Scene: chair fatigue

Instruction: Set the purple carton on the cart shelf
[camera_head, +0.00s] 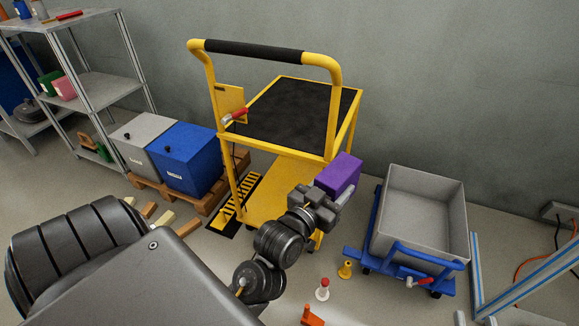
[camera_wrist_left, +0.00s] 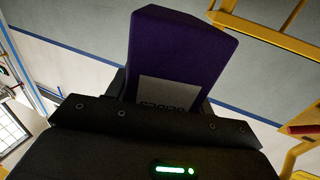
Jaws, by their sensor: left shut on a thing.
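The purple carton (camera_head: 340,173) is held by my left gripper (camera_head: 328,195). It also shows upright in the left wrist view (camera_wrist_left: 182,50), with a grey label on its near face, between the jaws (camera_wrist_left: 165,92). In the head view the carton appears beside the right side of the yellow cart (camera_head: 233,187), below the level of its black top shelf (camera_head: 290,110). The lower yellow shelf (camera_head: 262,200) is partly hidden by my arm and the frame. The carton's exact gap from the cart cannot be told. My right gripper is out of view.
A grey bin (camera_head: 420,190) on a blue dolly (camera_head: 430,262) stands right of the cart. Blue (camera_head: 185,155) and grey (camera_head: 145,140) boxes sit on a pallet at left. A red-handled part (camera_head: 235,115) projects by the cart handle (camera_head: 255,50). Small pieces lie on the floor.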

